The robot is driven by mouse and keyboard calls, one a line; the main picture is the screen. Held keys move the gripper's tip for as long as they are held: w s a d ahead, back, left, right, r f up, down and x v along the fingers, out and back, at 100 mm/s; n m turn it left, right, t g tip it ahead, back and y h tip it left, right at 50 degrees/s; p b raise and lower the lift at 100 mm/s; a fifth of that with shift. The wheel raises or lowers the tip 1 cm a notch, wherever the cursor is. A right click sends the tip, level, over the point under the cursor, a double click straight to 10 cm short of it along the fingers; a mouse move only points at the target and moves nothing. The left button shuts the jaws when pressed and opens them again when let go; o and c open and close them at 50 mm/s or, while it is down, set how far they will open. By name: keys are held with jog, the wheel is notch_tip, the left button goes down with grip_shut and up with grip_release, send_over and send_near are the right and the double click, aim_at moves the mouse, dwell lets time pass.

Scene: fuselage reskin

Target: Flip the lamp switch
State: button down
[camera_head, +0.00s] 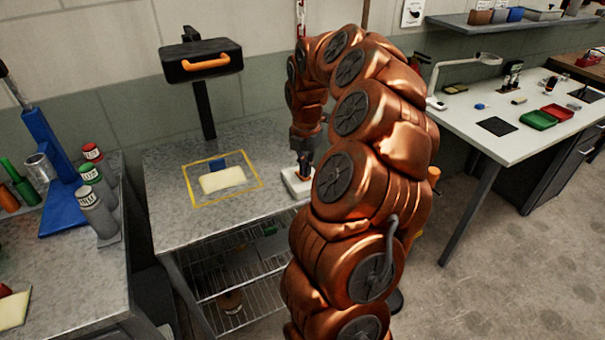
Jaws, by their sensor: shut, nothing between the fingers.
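A black lamp-like head (201,57) with an orange handle stands on a dark post (204,110) at the back of the metal bench (170,215). A small white box (291,187), which looks like the switch, sits on the bench's right side. My gripper (304,176) points down at the white box, with its shut fingertips at or just above the top. I cannot tell whether they touch. The switch's lever or button is not visible, and my arm hides the box's right side.
A yellow-outlined square (191,201) on the bench holds a pale yellow block (222,180) and a small blue piece. A wire shelf (235,280) is below. Bottles (95,205) stand on the left bench. A white table (470,130) with trays and a white desk lamp (487,58) stands right.

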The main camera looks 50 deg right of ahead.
jog(key=shift+f, duration=0.5)
dwell(0.3)
jog(key=shift+r, duration=0.1)
jog(key=shift+r+p, duration=1.6)
jog(key=shift+r, duration=1.8)
